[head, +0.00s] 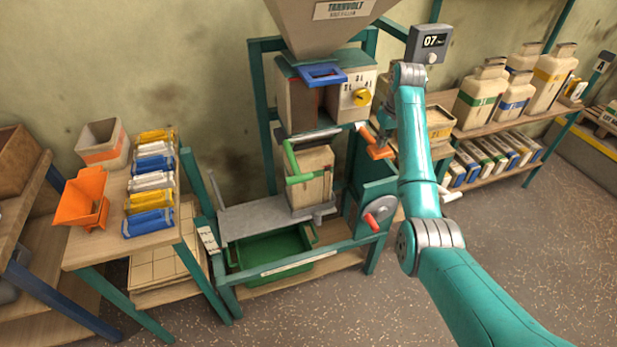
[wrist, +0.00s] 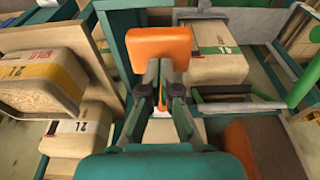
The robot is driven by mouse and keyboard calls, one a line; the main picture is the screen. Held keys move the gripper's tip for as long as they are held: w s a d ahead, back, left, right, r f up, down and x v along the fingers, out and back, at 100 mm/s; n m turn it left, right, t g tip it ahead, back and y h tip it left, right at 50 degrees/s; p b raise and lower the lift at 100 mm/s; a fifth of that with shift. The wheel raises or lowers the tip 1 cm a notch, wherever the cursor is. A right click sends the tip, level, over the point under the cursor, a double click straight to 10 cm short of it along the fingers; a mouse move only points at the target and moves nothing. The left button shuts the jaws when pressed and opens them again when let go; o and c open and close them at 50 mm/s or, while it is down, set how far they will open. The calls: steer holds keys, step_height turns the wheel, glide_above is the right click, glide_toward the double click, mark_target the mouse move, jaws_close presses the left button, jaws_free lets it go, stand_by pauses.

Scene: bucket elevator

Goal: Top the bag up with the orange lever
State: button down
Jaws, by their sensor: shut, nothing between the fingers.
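The orange lever (head: 377,147) sticks out at the right side of the bagging machine. Its broad orange handle (wrist: 160,48) fills the upper middle of the wrist view. My gripper (head: 386,132) is beside the lever, partly hidden by my arm. In the wrist view its shut fingers (wrist: 165,68) hold nothing, with the tips at the handle's lower edge; I cannot tell whether they touch. The beige bag (head: 312,172) stands upright under the spout, with a green clamp bar (head: 293,160) across it. The bag's fill level is hidden.
A display (head: 430,43) reads 07. A shelf with several bags (head: 485,95) stands right; a table with an orange scoop (head: 82,200) stands left.

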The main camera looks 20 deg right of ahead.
mark_target(381, 149)
steer(key=shift+f, duration=2.4)
steer(key=shift+r, duration=0.1)
stand_by(0.7)
step_height(381, 149, up, 9)
steer(key=shift+f, duration=0.1)
steer(key=shift+s, duration=0.1)
stand_by(0.9)
